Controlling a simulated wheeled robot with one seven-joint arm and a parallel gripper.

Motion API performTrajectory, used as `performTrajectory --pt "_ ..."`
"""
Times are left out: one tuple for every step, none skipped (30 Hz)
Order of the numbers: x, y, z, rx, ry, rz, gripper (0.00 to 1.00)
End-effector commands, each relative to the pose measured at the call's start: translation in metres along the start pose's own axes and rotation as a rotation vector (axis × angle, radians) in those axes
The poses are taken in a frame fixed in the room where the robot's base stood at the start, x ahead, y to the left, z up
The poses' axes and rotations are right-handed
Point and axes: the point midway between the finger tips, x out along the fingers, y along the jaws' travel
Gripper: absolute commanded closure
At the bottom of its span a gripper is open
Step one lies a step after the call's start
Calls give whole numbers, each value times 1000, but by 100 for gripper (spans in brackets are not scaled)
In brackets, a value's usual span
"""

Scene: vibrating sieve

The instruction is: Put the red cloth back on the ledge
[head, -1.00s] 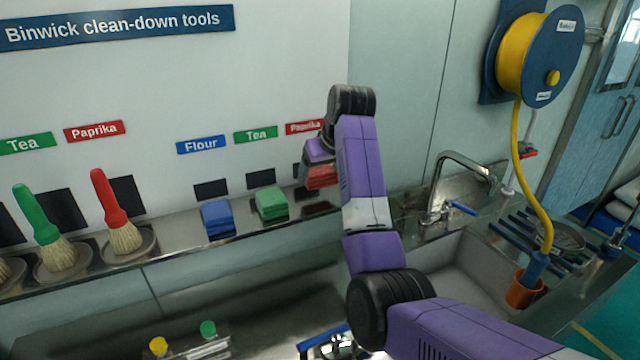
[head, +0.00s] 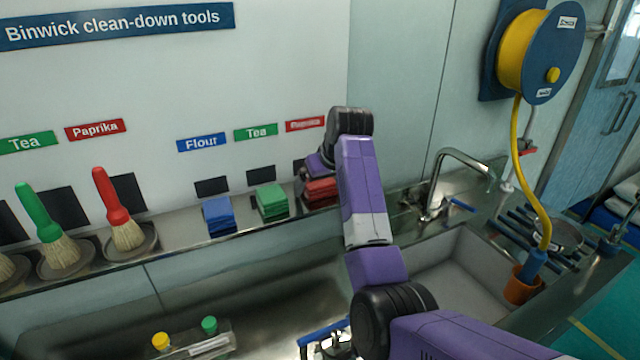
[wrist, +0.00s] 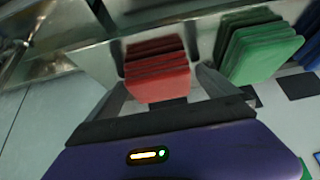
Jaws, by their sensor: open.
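The red cloth (head: 320,190) is a folded stack on the steel ledge (head: 180,241), below the red Paprika label, right of the green cloth (head: 271,201). In the wrist view the red cloth (wrist: 157,68) lies between the fingers of my gripper (wrist: 163,88), which are open on either side of it. I cannot tell whether a finger touches it. In the head view my gripper (head: 315,164) is just above the cloth, partly hidden by my arm. The green cloth (wrist: 262,48) is close beside one finger in the wrist view.
The blue cloth (head: 218,215) and upright brushes, one red (head: 112,205) and one green (head: 48,220), stand along the ledge to the left. A tap (head: 440,180) and sink (head: 470,270) are on the right. A hose reel (head: 540,55) hangs above.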

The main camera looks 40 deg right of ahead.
Motion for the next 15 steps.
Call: performTrajectory --pt "0 0 0 0 0 0 2" --pt "0 0 0 0 0 0 2" --pt "-1 0 -1 0 1 0 2" --pt "-2 0 -1 0 1 0 2" --pt "-3 0 -2 0 1 0 2" --pt "-6 0 -1 0 2 0 2" --pt "-9 0 -1 0 3 1 2" --pt "-12 0 -1 0 3 1 2" --pt "-18 0 -1 0 4 1 2" --pt "-23 0 -1 0 5 1 2" --pt "-29 0 -1 0 6 1 2" --pt "-37 0 -1 0 6 1 2" --pt "-44 0 -1 0 7 1 2" --pt "-50 0 -1 0 7 1 2" --pt "-59 0 -1 1 7 1 2"
